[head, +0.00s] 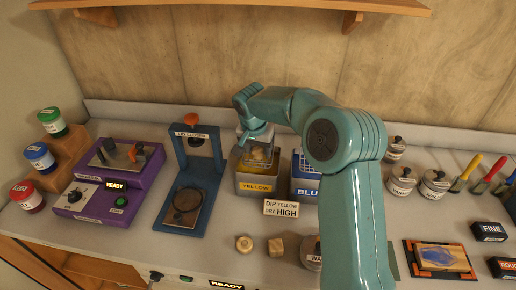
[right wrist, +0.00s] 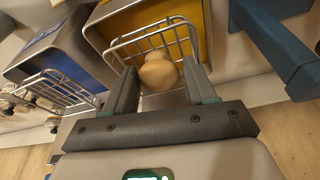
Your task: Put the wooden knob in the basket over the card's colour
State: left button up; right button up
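The wooden knob (right wrist: 158,74) is pale and rounded. It shows between my right fingertips in the right wrist view, and low at the yellow tank's wire basket (right wrist: 122,50) in the head view (head: 258,155). My right gripper (head: 257,143) points down over that basket. Its fingers (right wrist: 160,72) stand apart on either side of the knob; whether they touch it I cannot tell. The yellow tank (head: 257,187) is labelled YELLOW. The blue tank (head: 304,186) stands right of it, partly behind my arm. The card (head: 281,208) reads "DIP YELLOW DRY HIGH". My left gripper is out of view.
A round wooden piece (head: 244,244) and a wooden cube (head: 276,247) lie in front of the card. The blue clamp stand (head: 193,180) is close left of the yellow tank, and the purple box (head: 110,183) is further left. Lidded pots (head: 402,181) stand right of my arm.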

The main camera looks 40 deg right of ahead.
jog(key=v, duration=1.2)
jog(key=shift+r+b, duration=0.3)
jog(key=shift+f, duration=0.1)
